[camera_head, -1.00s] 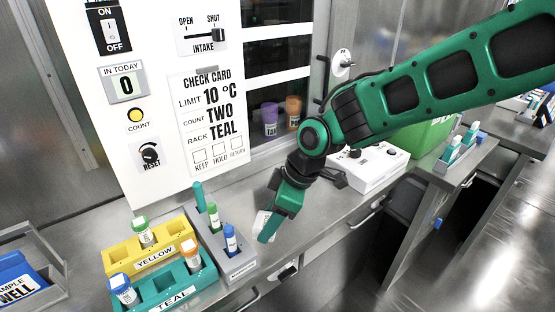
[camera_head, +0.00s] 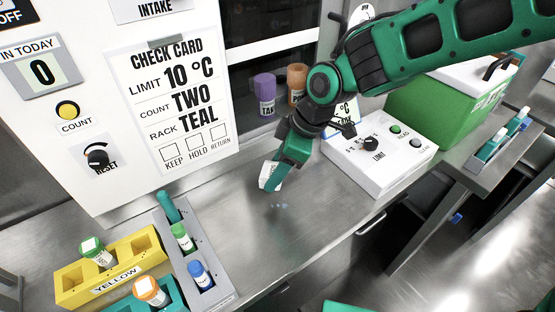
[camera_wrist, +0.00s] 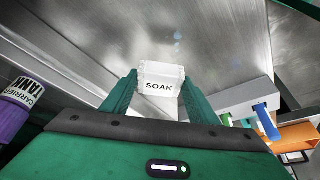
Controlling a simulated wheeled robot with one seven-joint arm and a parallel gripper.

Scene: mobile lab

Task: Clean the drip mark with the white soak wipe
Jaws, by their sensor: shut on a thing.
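My gripper (camera_head: 274,178) is shut on the white soak wipe (camera_head: 266,176), low over the steel bench. In the wrist view the wipe (camera_wrist: 160,80) reads SOAK and sits between the two green fingers of my gripper (camera_wrist: 158,92). The drip mark (camera_head: 280,206) shows as a few faint bluish spots on the bench, just in front of the fingertips. It also shows as pale spots in the wrist view (camera_wrist: 177,42), beyond the wipe. The wipe looks apart from the mark; whether it touches the bench I cannot tell.
A grey rack (camera_head: 215,285) with upright tubes stands at left, beside the yellow rack (camera_head: 70,285). A white control box (camera_head: 360,180) with a knob stands at right, before a green case (camera_head: 430,105). Purple and orange containers (camera_head: 265,92) stand behind. Bench around the mark is clear.

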